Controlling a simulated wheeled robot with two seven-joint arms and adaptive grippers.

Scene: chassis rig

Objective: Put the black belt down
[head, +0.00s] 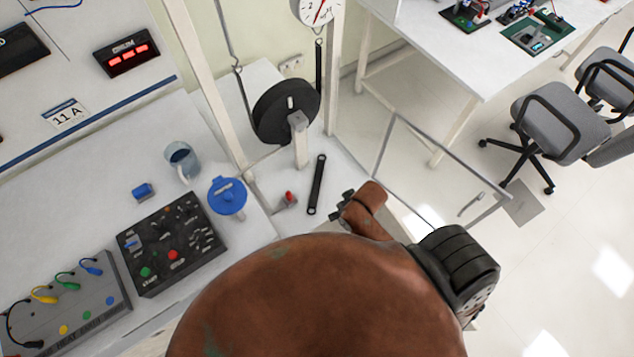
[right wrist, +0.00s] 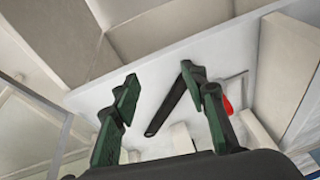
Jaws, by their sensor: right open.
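The black belt (head: 317,185), a short straight dark strip, lies on the white bench top beside the wheel stand in the head view. It also shows in the right wrist view (right wrist: 168,105), running diagonally, its upper end close to the right-hand finger. My right gripper (right wrist: 160,82) is open, its two dark green fingers apart; I cannot tell whether one touches the belt. In the head view its dark fingertips (head: 346,203) show just right of the belt, and my brown arm hides much below. My left gripper is not in view.
A black wheel (head: 286,111) on a post stands behind the belt, with a dial (head: 316,10) above. A red-tipped part (head: 289,198) sits left of the belt. A blue lid (head: 227,195), glass mug (head: 182,160) and black control box (head: 172,242) stand further left.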

